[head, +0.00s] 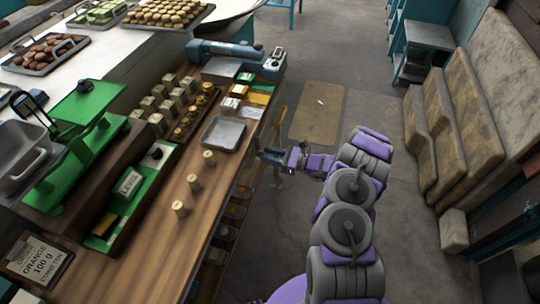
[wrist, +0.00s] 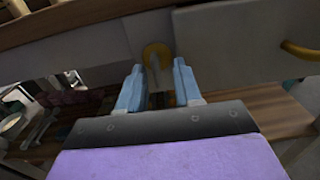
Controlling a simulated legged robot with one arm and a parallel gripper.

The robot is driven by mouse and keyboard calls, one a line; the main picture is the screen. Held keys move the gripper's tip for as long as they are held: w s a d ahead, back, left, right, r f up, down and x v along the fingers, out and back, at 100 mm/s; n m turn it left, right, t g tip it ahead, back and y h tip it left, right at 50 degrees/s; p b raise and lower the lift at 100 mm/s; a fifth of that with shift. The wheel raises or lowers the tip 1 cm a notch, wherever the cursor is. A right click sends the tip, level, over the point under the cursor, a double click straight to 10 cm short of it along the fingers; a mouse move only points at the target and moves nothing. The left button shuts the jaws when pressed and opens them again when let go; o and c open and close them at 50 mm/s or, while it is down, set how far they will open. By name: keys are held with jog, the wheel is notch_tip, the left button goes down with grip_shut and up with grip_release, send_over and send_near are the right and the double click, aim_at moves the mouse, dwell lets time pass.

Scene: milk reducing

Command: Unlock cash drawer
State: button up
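The cash drawer front (wrist: 225,45) is a grey panel ahead of my gripper in the wrist view. A round brass piece (wrist: 156,50), which looks like a lock or key head, sits on it. My gripper (wrist: 158,68) points at this piece, with its two blue fingers apart on either side. A narrow grey shape shows below the brass piece between the fingers; I cannot tell if it is a key. Contact is unclear. In the head view my gripper (head: 271,157) is at the counter's right side, and the lock is hidden.
A yellow handle (wrist: 300,50) sits right of the lock. Worn padded seats (head: 465,105) stand right; the floor between is free.

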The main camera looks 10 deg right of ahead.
jog(key=shift+a, duration=0.6)
jog(key=c, duration=0.5)
grip_shut()
jog(key=shift+d, duration=0.15)
